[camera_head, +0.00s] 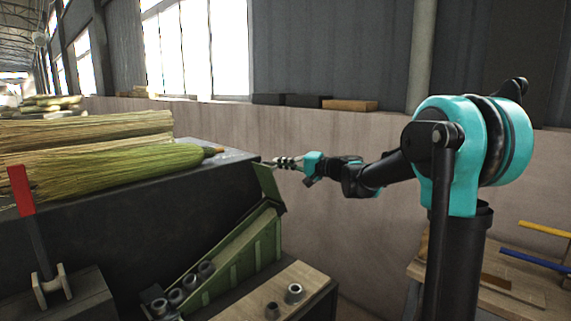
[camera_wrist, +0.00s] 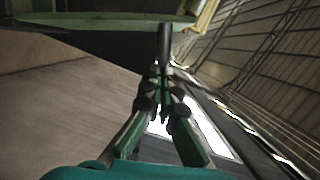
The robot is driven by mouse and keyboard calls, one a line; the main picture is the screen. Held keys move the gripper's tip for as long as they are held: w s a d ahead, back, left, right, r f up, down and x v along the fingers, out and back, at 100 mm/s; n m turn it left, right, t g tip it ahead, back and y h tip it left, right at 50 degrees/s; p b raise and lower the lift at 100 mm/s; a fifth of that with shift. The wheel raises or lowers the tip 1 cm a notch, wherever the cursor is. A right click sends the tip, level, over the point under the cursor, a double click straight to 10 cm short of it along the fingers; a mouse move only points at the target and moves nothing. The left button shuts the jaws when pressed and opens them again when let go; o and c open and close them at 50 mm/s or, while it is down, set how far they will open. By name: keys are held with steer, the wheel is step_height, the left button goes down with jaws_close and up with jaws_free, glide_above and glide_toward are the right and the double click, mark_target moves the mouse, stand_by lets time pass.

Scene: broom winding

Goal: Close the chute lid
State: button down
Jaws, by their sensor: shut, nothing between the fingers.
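The chute (camera_head: 240,255) is a sloping green trough beside the dark bench. Its lid (camera_head: 267,185) is a green flap at the chute's upper end, tilted up and standing open. My gripper (camera_head: 278,163) is at the lid's top edge, close to it; I cannot tell if they touch. In the wrist view my gripper (camera_wrist: 163,78) has its fingers together with nothing between them. A green edge (camera_wrist: 100,18) crosses the top of that view, just beyond the fingertips, with a dark rod (camera_wrist: 165,42) below it.
Broom heads (camera_head: 110,165) lie on the dark bench (camera_head: 150,205) at left. A red-ended lever (camera_head: 22,190) stands at front left. Several metal rings sit near the chute's lower end. A wooden block (camera_head: 270,290) is in front. A wall stands behind my arm.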

steer(key=s+a+f+n+h, duration=0.2)
steer(key=s+a+f+n, duration=0.1)
steer(key=s+a+n, duration=0.4)
steer(key=s+a+f+n+t+h, duration=0.2)
steer(key=s+f+n, duration=0.3)
steer(key=f, duration=0.5)
steer(key=shift+a+n+t, duration=0.15)
steer(key=shift+n+t, duration=0.35)
steer(key=shift+n, duration=0.8)
steer(key=shift+w+r, duration=0.1)
